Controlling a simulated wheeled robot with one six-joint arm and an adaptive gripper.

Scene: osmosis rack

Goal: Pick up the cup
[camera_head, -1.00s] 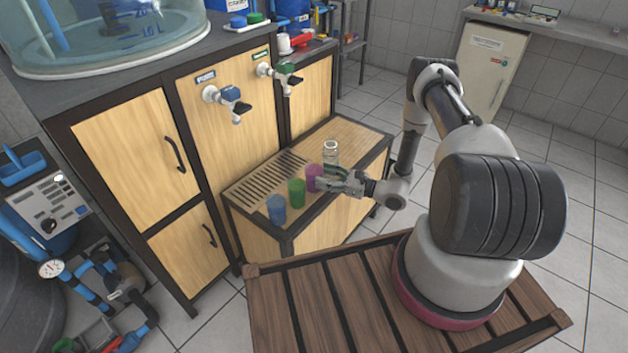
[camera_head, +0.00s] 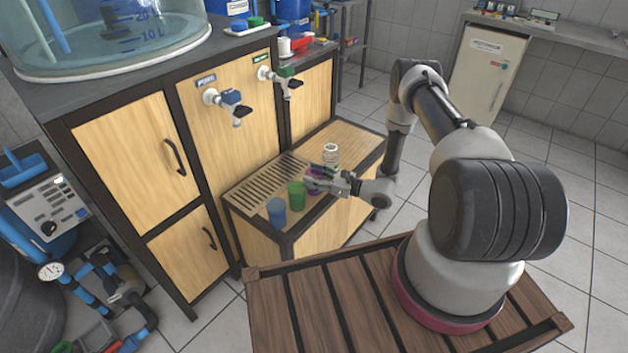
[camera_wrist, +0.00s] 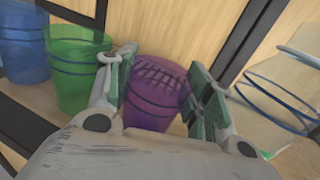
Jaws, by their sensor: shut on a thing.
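A purple cup (camera_wrist: 155,92) stands between the two fingers of my gripper (camera_wrist: 168,90) in the wrist view, with the green pads at its sides. My gripper is shut on it. In the head view my gripper (camera_head: 318,177) covers most of the purple cup (camera_head: 312,188), on the wooden bench (camera_head: 347,137). A green cup (camera_head: 297,196) stands close by on the left, and a blue cup (camera_head: 277,212) stands further left. Whether the purple cup's base touches the bench is hidden.
A clear glass jar (camera_head: 330,154) stands right behind my gripper. A slotted drain grate (camera_head: 262,184) lies left of it. The bench's far right part is bare.

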